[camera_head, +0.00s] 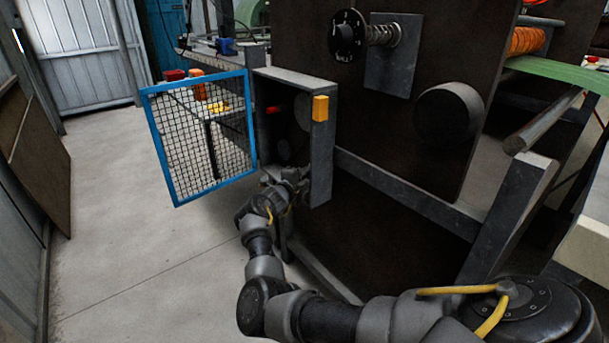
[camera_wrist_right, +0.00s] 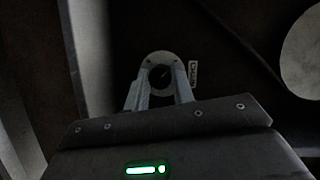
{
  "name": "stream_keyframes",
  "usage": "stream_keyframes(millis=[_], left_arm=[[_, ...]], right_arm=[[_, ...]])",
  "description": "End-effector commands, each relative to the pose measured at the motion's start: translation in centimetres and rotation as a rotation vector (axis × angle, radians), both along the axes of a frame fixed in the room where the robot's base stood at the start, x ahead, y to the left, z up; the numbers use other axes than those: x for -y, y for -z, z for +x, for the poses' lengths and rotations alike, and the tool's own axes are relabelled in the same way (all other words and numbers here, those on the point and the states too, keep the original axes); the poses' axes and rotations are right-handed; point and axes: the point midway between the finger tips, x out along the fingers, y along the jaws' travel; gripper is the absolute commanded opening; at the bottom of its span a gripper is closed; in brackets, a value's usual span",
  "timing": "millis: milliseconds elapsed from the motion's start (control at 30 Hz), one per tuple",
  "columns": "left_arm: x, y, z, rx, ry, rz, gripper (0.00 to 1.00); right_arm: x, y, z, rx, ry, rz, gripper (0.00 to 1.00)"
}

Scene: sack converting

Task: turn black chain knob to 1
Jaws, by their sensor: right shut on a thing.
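The black chain knob (camera_wrist_right: 159,75) shows in the right wrist view, inside a pale round dial ring on a dark panel. A small pale label (camera_wrist_right: 193,74) stands beside the ring; its lettering is sideways and hard to read. My right gripper (camera_wrist_right: 160,88) is shut on the knob, with one finger on each side. A pointer mark on the knob is too dim to read. In the head view, my right arm reaches into the grey open box (camera_head: 292,78); the fingertips and knob are hidden there. My left gripper is not in view.
A blue mesh door (camera_head: 202,136) stands open left of the box. An orange block (camera_head: 320,108) sits on the box's right wall. A black dial on a spring shaft (camera_head: 347,36) and a round dark disc (camera_head: 448,112) project from the machine. Floor at left is clear.

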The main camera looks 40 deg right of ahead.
Motion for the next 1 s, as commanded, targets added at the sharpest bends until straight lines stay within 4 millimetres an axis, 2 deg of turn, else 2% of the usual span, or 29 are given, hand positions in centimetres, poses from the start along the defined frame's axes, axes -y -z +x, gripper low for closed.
stream_keyframes(millis=[433, 467, 600, 867, 1000], left_arm=[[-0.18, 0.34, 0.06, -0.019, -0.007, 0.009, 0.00], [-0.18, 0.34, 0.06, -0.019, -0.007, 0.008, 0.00], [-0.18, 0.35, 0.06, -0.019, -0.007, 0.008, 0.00], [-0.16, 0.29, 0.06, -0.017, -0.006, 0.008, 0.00], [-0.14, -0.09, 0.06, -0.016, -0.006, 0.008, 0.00]], right_arm=[[0.08, -0.29, 0.09, -0.002, -0.001, -0.004, 0.02], [0.08, -0.29, 0.09, -0.002, -0.001, -0.004, 0.28], [0.06, -0.20, 0.06, -0.002, 0.000, -0.002, 0.46], [0.01, -0.09, 0.01, -0.004, 0.000, -0.001, 0.46], [-0.76, -0.22, -0.08, -0.004, -0.001, 0.001, 0.46]])
